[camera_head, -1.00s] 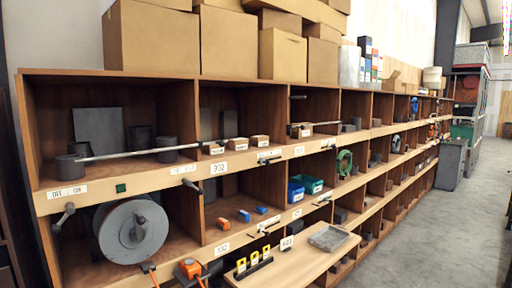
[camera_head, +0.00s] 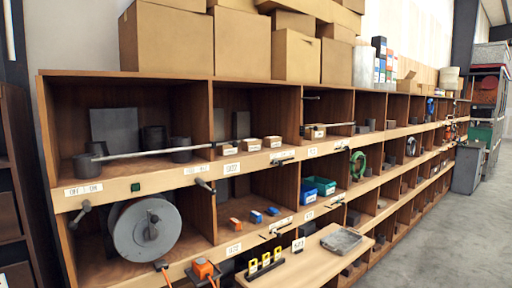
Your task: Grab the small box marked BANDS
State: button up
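Several small cardboard boxes with white labels stand at the front of the upper shelf row. One is the left small box (camera_head: 229,149), beside it are the middle small box (camera_head: 251,145) and the right small box (camera_head: 272,142). Another small box (camera_head: 315,132) sits in the compartment to the right, close to a thin rod. The print on the labels is too small to read, so I cannot tell which is marked BANDS. My gripper is not in view.
A long metal rod (camera_head: 150,153) lies across dark cylinders in the left compartment. Below are a grey reel (camera_head: 146,231) and blue and green bins (camera_head: 319,185). A wooden board (camera_head: 300,262) with a grey tray (camera_head: 341,241) juts out in front. The floor (camera_head: 440,245) at right is clear.

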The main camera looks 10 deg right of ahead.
aim_at(249, 145)
jog(key=i+l, duration=0.4)
jog(key=i, duration=0.2)
jog(key=i+l, duration=0.85)
jog(key=i, duration=0.3)
